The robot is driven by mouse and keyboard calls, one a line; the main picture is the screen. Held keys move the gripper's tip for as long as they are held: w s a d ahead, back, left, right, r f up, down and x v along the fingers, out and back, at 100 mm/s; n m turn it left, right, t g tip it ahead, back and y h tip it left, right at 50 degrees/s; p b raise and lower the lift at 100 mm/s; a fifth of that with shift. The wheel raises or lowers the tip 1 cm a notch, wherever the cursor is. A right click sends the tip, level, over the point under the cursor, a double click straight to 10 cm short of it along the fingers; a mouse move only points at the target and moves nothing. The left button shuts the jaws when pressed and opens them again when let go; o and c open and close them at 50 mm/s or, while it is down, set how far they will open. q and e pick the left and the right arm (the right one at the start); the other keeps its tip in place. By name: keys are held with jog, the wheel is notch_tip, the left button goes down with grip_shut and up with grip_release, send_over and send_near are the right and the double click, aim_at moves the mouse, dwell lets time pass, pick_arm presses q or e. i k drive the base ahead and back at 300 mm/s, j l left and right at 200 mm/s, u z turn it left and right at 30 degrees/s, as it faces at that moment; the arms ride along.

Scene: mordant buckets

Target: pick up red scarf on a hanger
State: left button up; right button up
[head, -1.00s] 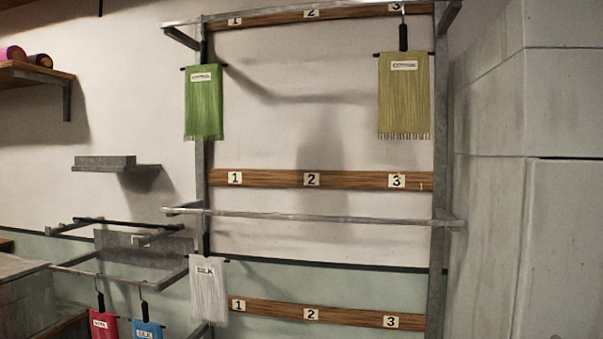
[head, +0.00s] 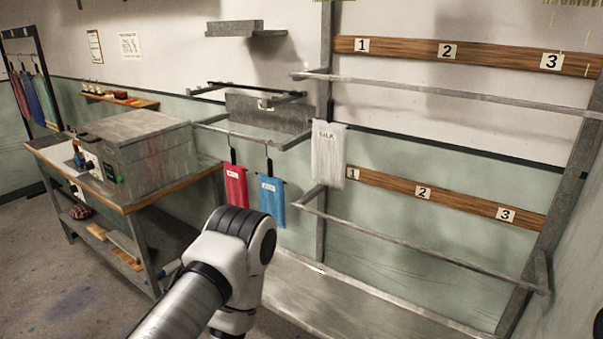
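The red scarf on a hanger (head: 235,187) hangs from a metal rail in the middle of the head view, with a white label on it. A blue scarf on a hanger (head: 272,200) hangs just to its right on the same rail. My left arm reaches in from the bottom, its white and black joint below the red scarf. Neither of my grippers shows in the view.
A white scarf (head: 328,153) hangs at the left post of the numbered rack (head: 440,95). A workbench (head: 130,208) with a grey metal box (head: 140,152) stands to the left. More scarves hang on a dark frame at far left.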

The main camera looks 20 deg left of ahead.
aim_at(236, 192)
jog(key=i+j+z, duration=0.1)
jog(key=j, duration=0.35)
jog(key=i+j+z, duration=0.1)
jog(key=j, duration=0.3)
jog(key=i+j+z, duration=0.1)
jog(key=j, duration=0.35)
jog(key=i+j+z, duration=0.15)
jog(key=j, duration=0.3)
